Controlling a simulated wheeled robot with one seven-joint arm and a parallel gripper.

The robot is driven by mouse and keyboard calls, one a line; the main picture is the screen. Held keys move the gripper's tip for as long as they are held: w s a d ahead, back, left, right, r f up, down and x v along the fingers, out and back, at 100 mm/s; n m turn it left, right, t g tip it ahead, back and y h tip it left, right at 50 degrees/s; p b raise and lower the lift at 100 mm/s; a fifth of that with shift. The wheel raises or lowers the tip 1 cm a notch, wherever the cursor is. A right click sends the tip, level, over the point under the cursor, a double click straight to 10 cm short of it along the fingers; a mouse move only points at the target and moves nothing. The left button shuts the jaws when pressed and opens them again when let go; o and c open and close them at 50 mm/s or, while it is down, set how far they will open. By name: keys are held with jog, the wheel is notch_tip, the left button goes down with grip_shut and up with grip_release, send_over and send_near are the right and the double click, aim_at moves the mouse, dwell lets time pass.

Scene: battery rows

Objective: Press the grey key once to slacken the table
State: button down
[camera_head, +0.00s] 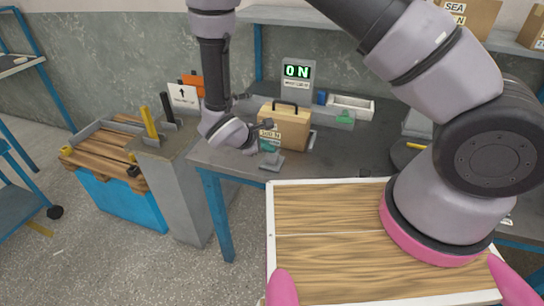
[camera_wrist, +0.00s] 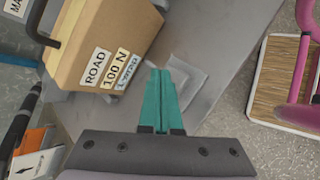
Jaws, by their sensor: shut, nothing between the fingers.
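A flat grey square plate, which looks like the grey key (camera_head: 272,164), lies near the front edge of the grey table (camera_head: 340,160). In the wrist view the grey key (camera_wrist: 196,75) shows just beyond and right of my teal fingertips. My gripper (camera_head: 268,145) is shut and empty, pointing down over the plate's area; its fingers (camera_wrist: 166,72) lie together. I cannot tell whether the tips touch the plate. A tan box (camera_head: 287,127) with a dark handle stands on the table close behind my gripper; its label reads "ROAD 100 N" in the wrist view (camera_wrist: 100,45).
A display (camera_head: 298,72) behind the box reads "0 N". A white tray (camera_head: 352,106) and a green item (camera_head: 345,118) stand at the back. A grey pedestal (camera_head: 178,190) and a blue crate (camera_head: 118,196) of wood stand left. The table's front right is partly clear.

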aim_at(269, 157)
jog(key=shift+r, duration=0.15)
jog(key=shift+r, duration=2.5)
